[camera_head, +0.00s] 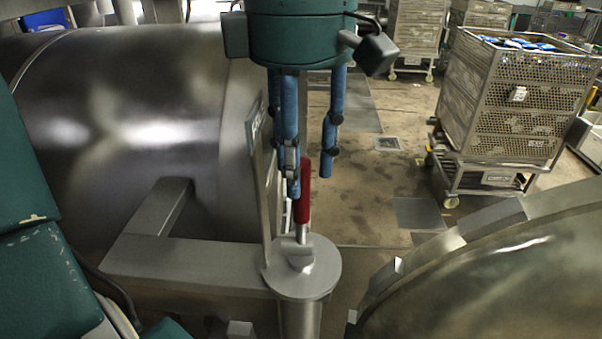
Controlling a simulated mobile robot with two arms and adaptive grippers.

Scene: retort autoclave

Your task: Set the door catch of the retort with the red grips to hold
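The door catch is a short lever with a red grip (304,192), standing nearly upright on a round metal cap (318,277) on top of a post. My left gripper (312,178) points down over it with blue fingers spread apart. The red grip's top is between the fingers in this view, closer to the left-hand finger; I cannot tell whether they touch. The retort's large steel shell (125,120) fills the left, and a round metal door (500,285) is at the lower right. My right gripper is not in view.
An upright metal plate (262,190) stands just left of the red grip. A steel bracket (150,240) runs from the shell toward the post. A perforated basket (520,100) on a wheeled cart is at the right. The floor between is mostly clear.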

